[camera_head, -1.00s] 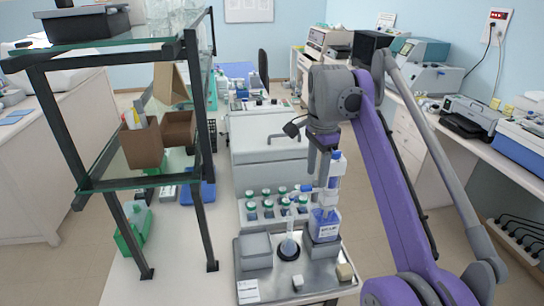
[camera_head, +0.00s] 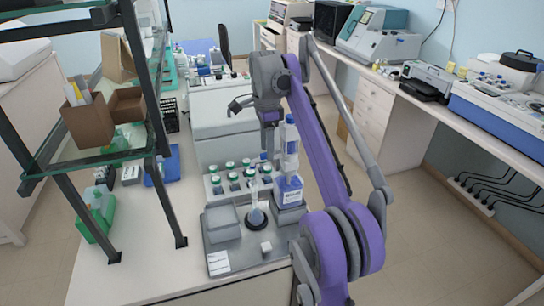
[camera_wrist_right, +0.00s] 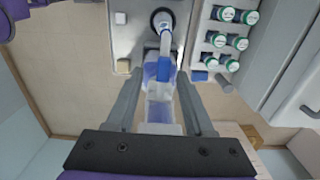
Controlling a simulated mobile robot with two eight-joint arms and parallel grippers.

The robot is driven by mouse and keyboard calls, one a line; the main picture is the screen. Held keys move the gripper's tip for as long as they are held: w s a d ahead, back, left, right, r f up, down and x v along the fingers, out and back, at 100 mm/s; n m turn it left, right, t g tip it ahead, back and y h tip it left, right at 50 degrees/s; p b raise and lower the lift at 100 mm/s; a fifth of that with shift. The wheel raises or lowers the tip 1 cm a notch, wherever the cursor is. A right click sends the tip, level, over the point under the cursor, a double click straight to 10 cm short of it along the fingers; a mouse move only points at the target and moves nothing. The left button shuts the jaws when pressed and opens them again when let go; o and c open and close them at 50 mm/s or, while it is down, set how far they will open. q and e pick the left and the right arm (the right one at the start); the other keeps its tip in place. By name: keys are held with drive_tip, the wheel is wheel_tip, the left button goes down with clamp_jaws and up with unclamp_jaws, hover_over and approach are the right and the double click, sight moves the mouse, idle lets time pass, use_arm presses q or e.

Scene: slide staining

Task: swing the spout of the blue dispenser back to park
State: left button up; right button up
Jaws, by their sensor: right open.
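The blue dispenser (camera_head: 289,188) is a bottle with blue liquid and a white-and-blue pump head. It stands upright on the grey tray (camera_head: 240,262). Its spout (camera_head: 266,170) points left over a clear flask (camera_head: 256,216). In the right wrist view the spout (camera_wrist_right: 166,38) runs from the dispenser (camera_wrist_right: 158,72) toward a dark ring. My right gripper (camera_head: 270,140) is open, close behind and left of the pump head in the head view. In the right wrist view the fingers of my right gripper (camera_wrist_right: 158,82) lie apart on either side of the dispenser. My left gripper is out of view.
Several green-capped bottles (camera_head: 233,182) stand behind the flask. A small white cube (camera_head: 266,248) and a grey box (camera_head: 222,224) share the tray. A dark-framed shelf (camera_head: 130,95) rises at the left, and a grey cabinet (camera_head: 222,125) stands behind.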

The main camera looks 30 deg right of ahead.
drive_tip(key=shift+w+f, duration=0.1)
drive_tip(key=shift+f, duration=0.7)
drive_tip(key=shift+w+a, duration=0.1)
drive_tip(key=shift+w, duration=0.05)
clamp_jaws()
idle(0.7)
